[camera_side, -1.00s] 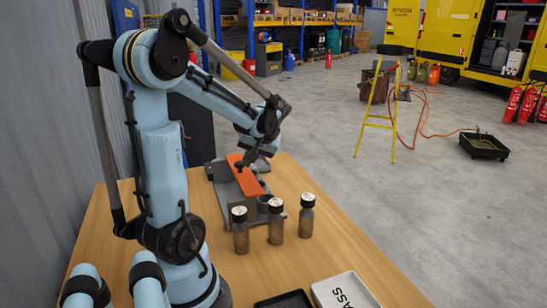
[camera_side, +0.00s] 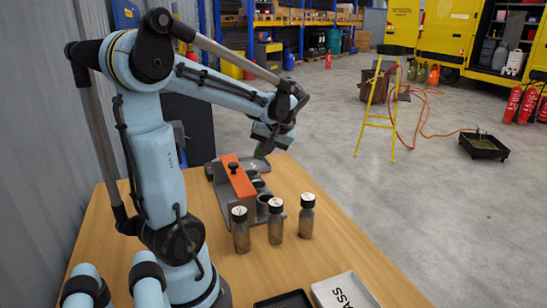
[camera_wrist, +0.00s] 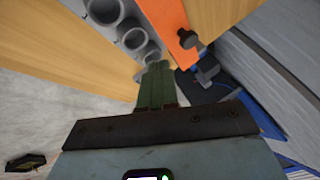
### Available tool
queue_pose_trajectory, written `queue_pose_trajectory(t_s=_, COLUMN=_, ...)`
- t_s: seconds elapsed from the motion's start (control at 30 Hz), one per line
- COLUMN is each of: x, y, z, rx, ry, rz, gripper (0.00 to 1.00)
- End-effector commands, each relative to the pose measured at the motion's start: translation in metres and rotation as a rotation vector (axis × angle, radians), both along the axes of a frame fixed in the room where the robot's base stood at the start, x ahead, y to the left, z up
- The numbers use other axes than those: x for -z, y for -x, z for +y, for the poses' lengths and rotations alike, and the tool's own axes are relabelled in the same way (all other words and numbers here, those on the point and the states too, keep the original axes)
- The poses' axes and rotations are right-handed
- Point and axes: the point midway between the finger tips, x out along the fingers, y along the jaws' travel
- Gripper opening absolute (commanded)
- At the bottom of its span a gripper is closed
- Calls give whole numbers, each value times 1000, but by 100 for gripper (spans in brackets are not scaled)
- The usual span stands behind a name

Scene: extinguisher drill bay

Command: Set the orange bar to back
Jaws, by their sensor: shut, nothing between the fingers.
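The orange bar (camera_side: 240,181) lies along the top of a grey fixture (camera_side: 221,172) on the table, with a black knob (camera_side: 233,167) standing up from it. In the side view, a row of round grey cups (camera_side: 265,198) is uncovered along the bar's right side. My gripper (camera_side: 261,152) is beyond the far end of the bar, to its right and apart from the knob. In the wrist view, the green fingers of my gripper (camera_wrist: 155,72) are together and empty. The bar (camera_wrist: 174,22) and its knob (camera_wrist: 188,39) are beside them, and the cups (camera_wrist: 133,38) are near the fingertips.
Three capped bottles, at left (camera_side: 240,231), middle (camera_side: 276,222) and right (camera_side: 307,217), stand in front of the fixture. A white lettered tray (camera_side: 345,294) and a black tray (camera_side: 284,301) lie at the table's front. The table right of the fixture is clear.

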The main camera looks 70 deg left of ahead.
Motion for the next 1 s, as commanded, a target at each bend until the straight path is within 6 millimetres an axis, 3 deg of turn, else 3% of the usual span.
queue_pose_trajectory(t_s=0.2, x=-33, y=-9, z=-20, rx=4, ry=-1, rz=0, gripper=0)
queue_pose_trajectory(t_s=0.4, x=-51, y=-14, z=-31, rx=2, ry=0, rz=1, gripper=0)
queue_pose_trajectory(t_s=0.87, x=-56, y=-15, z=-35, rx=0, ry=-1, rz=0, gripper=0)
queue_pose_trajectory(t_s=1.0, x=-51, y=-20, z=-46, rx=74, ry=23, rz=-16, gripper=0)
